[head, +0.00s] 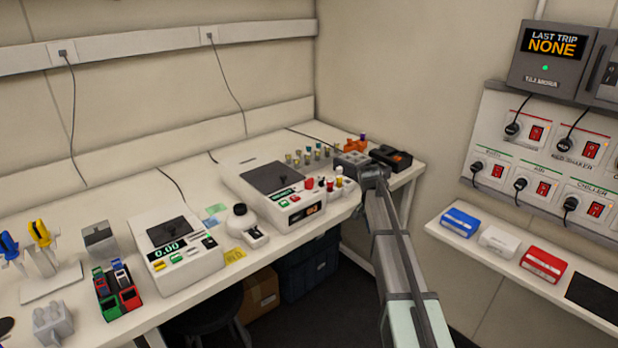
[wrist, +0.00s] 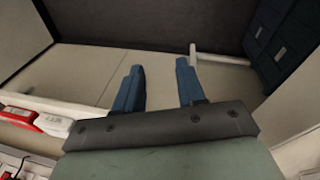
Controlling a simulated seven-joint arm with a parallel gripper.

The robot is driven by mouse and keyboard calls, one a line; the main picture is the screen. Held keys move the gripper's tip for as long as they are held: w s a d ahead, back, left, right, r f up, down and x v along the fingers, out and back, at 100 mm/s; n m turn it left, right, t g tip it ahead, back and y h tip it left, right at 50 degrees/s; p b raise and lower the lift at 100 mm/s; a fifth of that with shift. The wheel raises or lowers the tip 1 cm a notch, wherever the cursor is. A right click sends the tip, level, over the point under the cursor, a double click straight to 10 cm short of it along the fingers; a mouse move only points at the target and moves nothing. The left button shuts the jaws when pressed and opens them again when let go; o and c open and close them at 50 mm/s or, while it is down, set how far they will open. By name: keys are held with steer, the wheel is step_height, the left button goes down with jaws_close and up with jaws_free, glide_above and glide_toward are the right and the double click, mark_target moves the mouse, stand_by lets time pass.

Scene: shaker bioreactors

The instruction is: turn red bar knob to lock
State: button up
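Small red knobs show on and beside the large white shaker unit (head: 270,190): one red knob (head: 309,183) at its right top edge, and another red piece (head: 330,184) just right of it. They are too small to tell which is the bar knob or how it is turned. My gripper (wrist: 159,68) has two blue fingers spread apart with nothing between them. In the wrist view it points toward the floor and wall, with no knob in sight. In the head view my arm's grey end (head: 372,172) is beside the bench's right end; the fingers are not clear there.
A smaller white unit reading 0.00 (head: 175,250) stands on the bench, left of a white bottle (head: 241,217). A black-and-orange device (head: 391,157) is near the arm's end. A wall shelf (head: 470,243) holds blue, white and red boxes. Dark drawers (wrist: 285,45) stand under the bench.

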steer(key=w+a+r, duration=0.3)
steer(key=r, duration=0.5)
step_height(320, 180, up, 24)
steer(key=m+y, duration=0.2)
steer(key=m, duration=0.1)
glide_above(309, 179)
step_height(309, 179, down, 14)
steer(key=shift+r, duration=0.2)
jaws_close()
